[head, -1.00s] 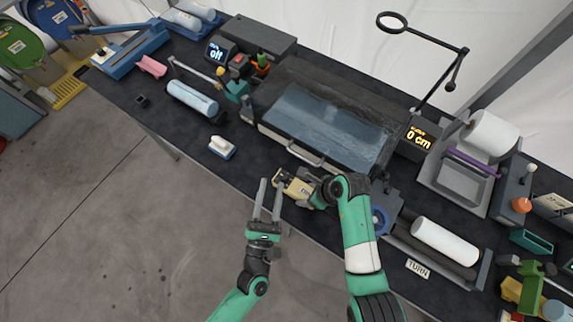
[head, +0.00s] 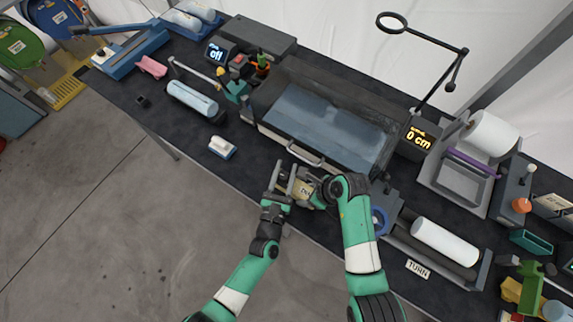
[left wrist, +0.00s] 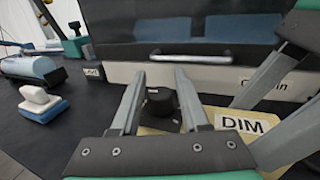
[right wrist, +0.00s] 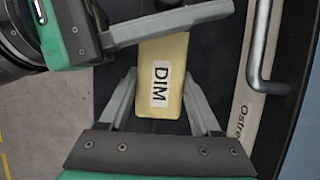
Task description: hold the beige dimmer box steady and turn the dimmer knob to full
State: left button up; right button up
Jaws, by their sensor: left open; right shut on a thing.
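The beige dimmer box (head: 303,189) lies on the dark table near its front edge, below the handle of the glass-topped tank. Its DIM label shows in the left wrist view (left wrist: 244,124) and the right wrist view (right wrist: 160,88). My right gripper (right wrist: 163,100) is shut on the box, one finger on each side. The black dimmer knob (left wrist: 159,102) stands on the box's left part. My left gripper (left wrist: 160,82) is open, its two fingers on either side of the knob, with gaps visible. In the right wrist view a left finger covers the knob end of the box.
The tank (head: 325,125) with its front handle (head: 305,155) stands close behind the box. A white and blue brush block (head: 222,147) lies to the left. A screen reading "off" (head: 216,53) stands at the back left. A roller (head: 445,241) lies to the right.

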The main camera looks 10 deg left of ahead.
pick_arm(q)
jog(key=shift+w+d, duration=0.1)
jog(key=shift+w, duration=0.6)
grip_shut()
jog(key=shift+r, duration=0.1)
jog(key=shift+d+r+m+h, duration=0.15)
jog(key=shift+m+h, duration=0.35)
jog(key=shift+h, duration=0.3)
jog(key=shift+m+h, duration=0.3)
jog(key=shift+h, duration=0.1)
jog(key=shift+s+f, duration=0.1)
jog(key=shift+f, duration=0.1)
